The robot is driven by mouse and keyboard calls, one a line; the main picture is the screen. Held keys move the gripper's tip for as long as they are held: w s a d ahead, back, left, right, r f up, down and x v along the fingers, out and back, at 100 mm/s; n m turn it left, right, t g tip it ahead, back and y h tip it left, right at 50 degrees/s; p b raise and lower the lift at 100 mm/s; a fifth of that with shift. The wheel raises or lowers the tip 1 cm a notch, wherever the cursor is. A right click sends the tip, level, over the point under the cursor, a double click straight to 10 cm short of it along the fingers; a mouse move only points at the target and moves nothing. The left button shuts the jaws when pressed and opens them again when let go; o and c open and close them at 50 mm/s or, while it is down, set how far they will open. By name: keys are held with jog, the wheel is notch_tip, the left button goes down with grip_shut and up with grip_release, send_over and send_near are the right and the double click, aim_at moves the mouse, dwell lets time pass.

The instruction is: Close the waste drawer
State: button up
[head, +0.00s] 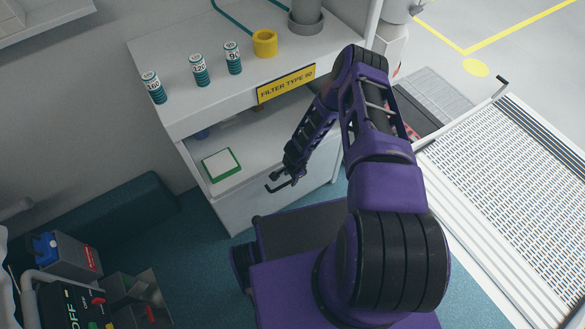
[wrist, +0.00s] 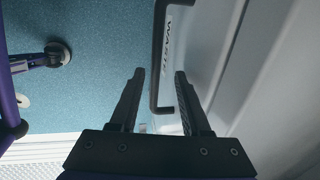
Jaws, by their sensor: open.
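The waste drawer's pale front (wrist: 200,45) fills the right of the wrist view. It carries a "WASTE" label (wrist: 167,45) and a black bar handle (wrist: 157,60). My gripper (wrist: 160,74) is open, its two dark fingers on either side of the handle's lower part in the picture. The fingers look apart from the handle, and I cannot tell the depth between them. In the head view my gripper (head: 277,184) is in front of the white cabinet's lower part (head: 245,207).
Several labelled canisters (head: 199,70) and a yellow cup (head: 265,43) stand on top. A control panel (head: 85,300) is at lower left.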

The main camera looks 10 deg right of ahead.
notch_tip(320, 180, up, 16)
jog(key=s+p, duration=0.3)
jog(key=shift+d, duration=0.45)
jog(key=shift+r, duration=0.1)
